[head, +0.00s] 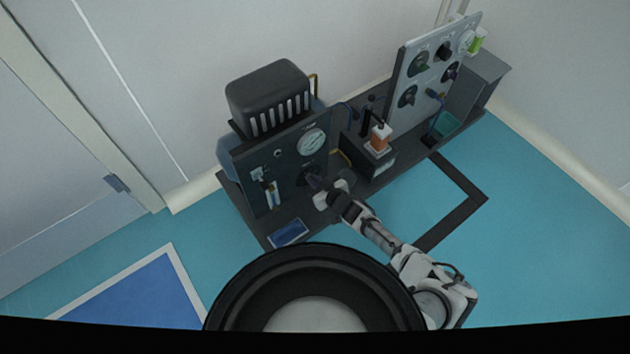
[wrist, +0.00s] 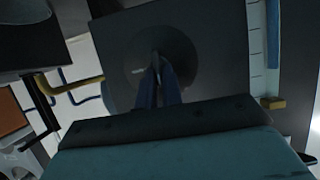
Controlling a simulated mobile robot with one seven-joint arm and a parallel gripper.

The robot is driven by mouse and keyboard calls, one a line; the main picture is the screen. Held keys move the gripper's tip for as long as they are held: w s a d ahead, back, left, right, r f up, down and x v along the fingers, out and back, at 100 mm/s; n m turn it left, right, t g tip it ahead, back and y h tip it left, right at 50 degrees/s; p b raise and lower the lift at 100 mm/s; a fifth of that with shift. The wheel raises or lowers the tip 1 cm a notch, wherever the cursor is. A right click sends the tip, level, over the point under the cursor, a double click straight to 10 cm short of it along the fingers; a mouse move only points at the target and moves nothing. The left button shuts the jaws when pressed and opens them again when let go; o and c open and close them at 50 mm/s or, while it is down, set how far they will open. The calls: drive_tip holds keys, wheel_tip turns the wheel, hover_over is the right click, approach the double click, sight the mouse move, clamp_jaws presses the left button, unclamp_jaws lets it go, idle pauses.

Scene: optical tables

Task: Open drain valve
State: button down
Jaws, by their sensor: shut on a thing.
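The drain valve (head: 307,173) appears to be the dark round knob low on the right side of the dark upright panel in the head view. In the wrist view the same valve (wrist: 183,50) is a dark disc with a thin raised handle at its middle. My gripper (head: 318,184) reaches the panel from the front right. Its two blue fingers (wrist: 158,84) are shut on the handle of the valve. The fingers hide part of the handle, and the turn angle is hard to read.
The dark panel (head: 287,157) carries a round gauge (head: 313,142) above the valve and a vertical tube (head: 271,194) at left. A blue tray (head: 289,233) lies at its foot. An orange-filled container (head: 380,138) stands to the right, before a grey panel with several dials (head: 421,75).

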drive_tip(key=shift+w+d+f+m+g+y+b, duration=0.25)
drive_tip(key=shift+m+y+b, duration=1)
drive_tip(key=shift+m+b, duration=1.1)
drive_tip(key=shift+w+d+f+m+g+y+b, duration=0.1)
drive_tip(key=shift+d+f+m+g+y+b, duration=0.15)
drive_tip(key=shift+m+y+b, duration=1.5)
drive_tip(key=shift+w+d+f+m+g+y+b, duration=0.1)
drive_tip(key=shift+w+d+f+m+y+b, duration=0.4)
drive_tip(key=shift+m+b, duration=2.4)
drive_tip(key=shift+s+a+r+b, duration=0.2)
drive_tip(key=shift+s+a+b, duration=0.1)
drive_tip(key=shift+s+b, duration=0.05)
drive_tip(key=c, duration=1.6)
unclamp_jaws()
drive_tip(key=shift+o, duration=0.2)
drive_tip(key=p+v, duration=0.2)
drive_tip(key=v, duration=1.2)
drive_tip(key=shift+w+f, duration=0.15)
drive_tip(key=shift+f, duration=0.1)
